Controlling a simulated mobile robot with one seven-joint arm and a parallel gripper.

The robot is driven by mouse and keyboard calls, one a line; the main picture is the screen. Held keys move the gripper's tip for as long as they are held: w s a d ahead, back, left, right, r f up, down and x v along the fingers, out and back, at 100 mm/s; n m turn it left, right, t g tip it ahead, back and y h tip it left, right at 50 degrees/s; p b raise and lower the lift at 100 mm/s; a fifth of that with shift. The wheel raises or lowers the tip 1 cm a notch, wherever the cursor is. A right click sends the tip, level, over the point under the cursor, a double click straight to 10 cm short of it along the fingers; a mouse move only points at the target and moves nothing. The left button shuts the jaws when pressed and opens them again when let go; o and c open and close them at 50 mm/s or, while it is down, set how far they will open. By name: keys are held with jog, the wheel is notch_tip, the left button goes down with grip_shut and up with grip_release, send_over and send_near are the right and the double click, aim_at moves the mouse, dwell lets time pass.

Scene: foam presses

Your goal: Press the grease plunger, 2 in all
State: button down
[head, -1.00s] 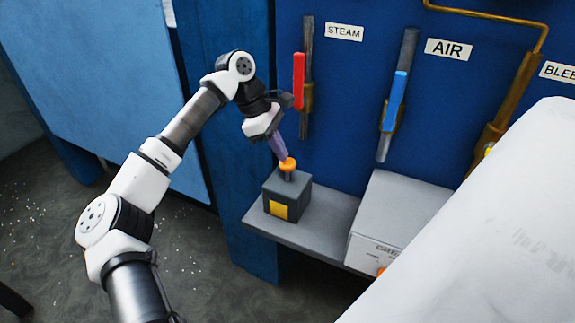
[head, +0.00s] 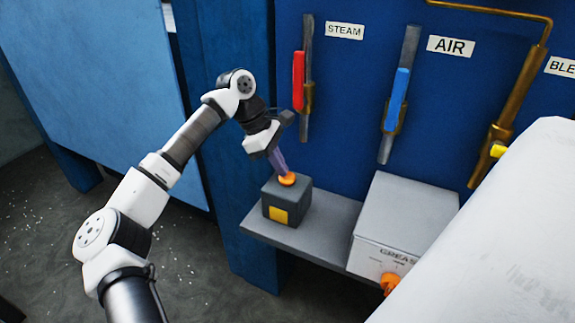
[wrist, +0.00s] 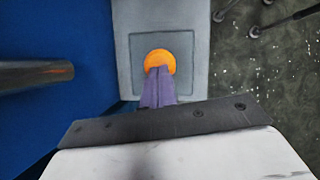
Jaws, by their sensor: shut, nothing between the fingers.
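The plunger's orange knob (head: 288,180) sits low, close against the top of a small dark grey box (head: 300,205) with a yellow label; no stem shows between them. My gripper (head: 283,168) is shut and empty. Its purple fingers point down, with their tips at the knob, and appear to touch it. In the wrist view the fingertips (wrist: 158,75) overlap the near edge of the round orange knob (wrist: 160,56), which is centred on the box top (wrist: 145,40).
The box stands on a grey shelf (head: 325,222). To its right is a grey box (head: 410,215) with a partly visible "GREAS" label and an orange knob (head: 390,284). A red lever (head: 298,80) and blue lever (head: 397,98) hang on the blue wall above. A white surface fills the lower right.

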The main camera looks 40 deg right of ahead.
jog(key=w+a, duration=0.1)
jog(key=w, duration=0.1)
jog(key=shift+w+a+r+p, duration=0.3)
jog(key=shift+a+r, duration=0.05)
jog(key=shift+r, duration=0.1)
jog(key=b+v, duration=0.2)
jog(key=v, duration=1.1)
jog(key=shift+r, duration=0.3)
jog(key=shift+w, duration=0.1)
